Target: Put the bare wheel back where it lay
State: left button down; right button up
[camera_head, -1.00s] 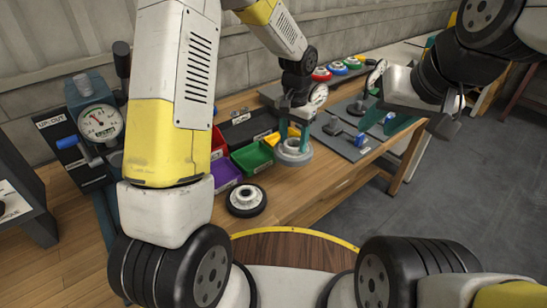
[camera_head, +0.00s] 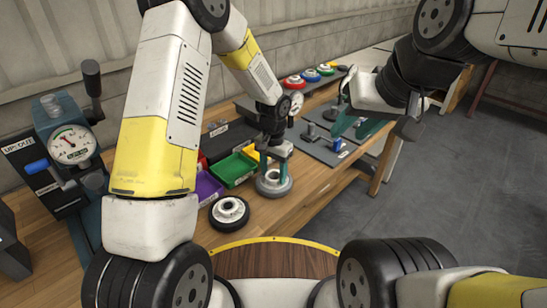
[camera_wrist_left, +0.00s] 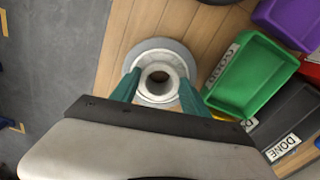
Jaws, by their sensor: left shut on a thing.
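The bare wheel (camera_head: 274,184) is a grey ring with a pale hub and no tyre. It is in the middle of the head view, at the wooden bench, and shows in the left wrist view (camera_wrist_left: 159,88). My left gripper (camera_head: 274,165) points down with its teal fingers shut on the hub, one each side (camera_wrist_left: 158,92). The wheel looks level; I cannot tell whether it touches the bench. My right gripper (camera_head: 357,127) is open and empty, above the grey plates at the bench's right part.
A black-tyred wheel (camera_head: 229,213) lies left of the bare wheel. Green (camera_head: 232,170) and purple (camera_head: 206,189) bins stand behind it. A gauge device (camera_head: 70,146) is at the left. Grey plates with pegs (camera_head: 327,147) lie to the right. Bare bench (camera_head: 312,181) shows right of the bare wheel.

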pick_arm(q)
jog(key=c, duration=0.6)
grip_release()
jog(key=shift+f, duration=0.1)
jog(key=shift+o, duration=0.2)
jog(key=s+a+r+n+t, duration=0.1)
jog(key=a+r, duration=0.1)
jog(key=r, duration=0.8)
jog(key=s+a+r, duration=0.2)
jog(key=r, duration=0.8)
jog(key=s+a+r+n+t, duration=0.1)
jog(key=s+a+r, duration=0.2)
jog(key=s, duration=0.3)
jog(key=s+a+r+n+t+h, duration=0.1)
jog(key=s+a+r+n+t, duration=0.1)
jog(key=s, duration=0.4)
jog(key=s+a+r+n+t+h, duration=0.1)
jog(key=s+a+r+n+t, duration=0.1)
jog(key=s+a+r, duration=0.3)
jog(key=shift+s+r, duration=0.45)
jog(key=shift+s, duration=0.5)
